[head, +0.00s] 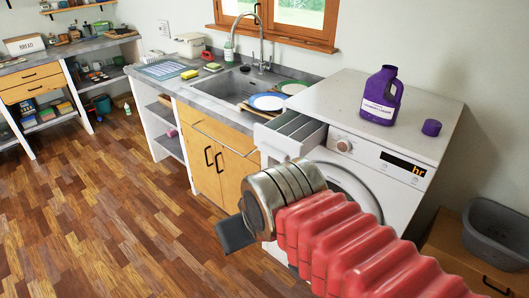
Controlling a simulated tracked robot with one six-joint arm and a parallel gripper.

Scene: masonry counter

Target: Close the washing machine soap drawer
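The washing machine (405,196) is white and stands right of the sink cabinet. Its soap drawer (290,132) is pulled out at the upper left of the machine's front, and its open compartments show from above. My gripper (236,234) is in front of the machine, at the end of my red ribbed arm, below and left of the drawer in the picture. One dark finger shows pointing down and left. The other finger is hidden, so its opening cannot be told. The gripper looks apart from the drawer. My arm hides part of the machine's round door (350,190).
A purple detergent bottle (381,97) and its purple cap (431,128) stand on the machine's top. Plates (268,102) lie by the sink (232,88), close to the drawer. A grey basket (496,232) is at the right. The wooden floor (110,210) at the left is clear.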

